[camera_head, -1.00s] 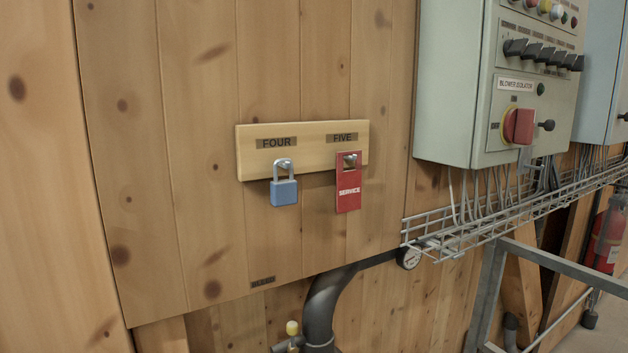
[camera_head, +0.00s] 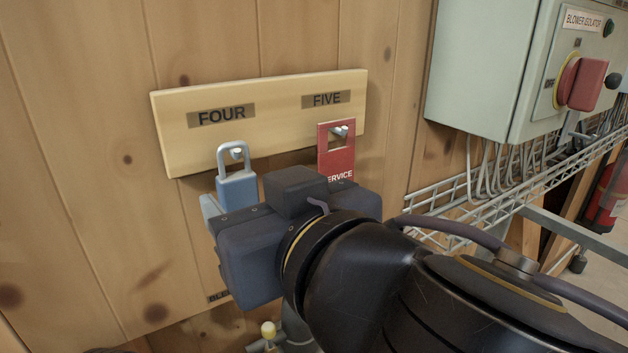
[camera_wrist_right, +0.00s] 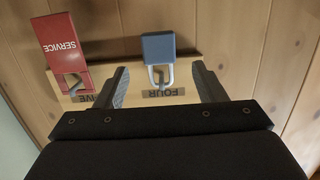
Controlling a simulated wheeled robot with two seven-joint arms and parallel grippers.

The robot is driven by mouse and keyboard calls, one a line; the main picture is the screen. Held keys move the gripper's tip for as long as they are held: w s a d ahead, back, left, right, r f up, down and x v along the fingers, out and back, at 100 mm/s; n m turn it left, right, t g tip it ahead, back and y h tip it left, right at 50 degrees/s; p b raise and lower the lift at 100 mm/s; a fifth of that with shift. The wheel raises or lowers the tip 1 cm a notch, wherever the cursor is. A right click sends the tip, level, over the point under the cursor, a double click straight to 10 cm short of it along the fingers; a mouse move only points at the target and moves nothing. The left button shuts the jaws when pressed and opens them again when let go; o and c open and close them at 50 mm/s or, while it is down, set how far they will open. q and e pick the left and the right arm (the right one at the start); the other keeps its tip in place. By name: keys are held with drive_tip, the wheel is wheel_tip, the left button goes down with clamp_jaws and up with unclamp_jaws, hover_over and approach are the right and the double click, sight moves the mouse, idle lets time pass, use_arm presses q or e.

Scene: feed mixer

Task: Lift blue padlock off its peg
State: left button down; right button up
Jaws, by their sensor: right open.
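The blue padlock (camera_head: 237,187) hangs by its grey shackle from a peg under the label FOUR on a pale wooden board (camera_head: 178,148). My right gripper (camera_head: 230,205) is at the padlock from below and in front, partly hiding its lower body. In the right wrist view, which is upside down, the padlock (camera_wrist_right: 158,46) shows between the two open fingers of the right gripper (camera_wrist_right: 161,72). Gaps show on both sides of it, so the fingers do not appear to touch it. My left gripper is not in view.
A red SERVICE tag (camera_head: 337,150) hangs on the peg marked FIVE, close to the right of the padlock and just behind my gripper. A grey control box (camera_head: 490,80) and a wire cable tray (camera_head: 480,200) stand to the right. The wooden wall to the left is bare.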

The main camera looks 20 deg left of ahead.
sight(240, 184)
drive_tip(key=p+x, duration=0.1)
drive_tip(key=x, duration=0.5)
drive_tip(key=shift+w+a+f, duration=0.1)
drive_tip(key=shift+w, duration=0.1)
drive_tip(key=c, duration=1.1)
